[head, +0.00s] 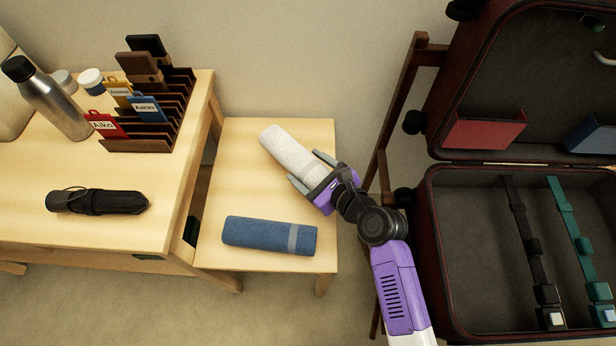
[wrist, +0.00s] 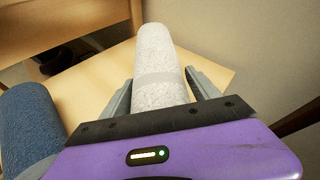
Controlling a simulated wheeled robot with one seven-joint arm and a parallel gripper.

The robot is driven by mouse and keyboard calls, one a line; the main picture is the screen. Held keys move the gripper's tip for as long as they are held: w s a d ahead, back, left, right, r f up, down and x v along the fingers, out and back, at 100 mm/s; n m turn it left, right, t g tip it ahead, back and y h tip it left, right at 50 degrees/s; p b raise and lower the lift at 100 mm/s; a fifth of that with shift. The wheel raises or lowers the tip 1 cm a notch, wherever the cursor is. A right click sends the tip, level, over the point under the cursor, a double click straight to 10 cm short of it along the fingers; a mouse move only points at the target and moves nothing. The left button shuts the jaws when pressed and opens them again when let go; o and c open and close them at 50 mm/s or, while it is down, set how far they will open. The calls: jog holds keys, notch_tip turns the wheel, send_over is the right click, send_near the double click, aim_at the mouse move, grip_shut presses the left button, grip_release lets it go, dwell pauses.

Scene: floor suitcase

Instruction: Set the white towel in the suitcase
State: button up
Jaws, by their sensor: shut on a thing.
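The white towel (head: 286,147) is a rolled, speckled pale cylinder with a grey band, over the low wooden table in the head view. My gripper (head: 313,172) is shut on the near part of the roll, one finger on each side. In the wrist view the towel (wrist: 158,65) points away between the two grey fingers (wrist: 160,95). Whether it still touches the tabletop I cannot tell. The open suitcase (head: 433,262) lies at the right, its dark lower half showing a black strap and a green strap. My gripper is left of it.
A blue rolled towel (head: 262,236) lies on the low table (head: 225,180), near its front. The taller desk (head: 40,230) at left holds a black umbrella (head: 97,201), a bottle (head: 48,98) and a tag rack (head: 150,145). The suitcase lid (head: 470,75) stands open behind.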

jog(key=shift+f+b, duration=0.75)
jog(key=shift+f, duration=1.2)
jog(key=shift+f, duration=0.2)
jog(key=o, duration=1.5)
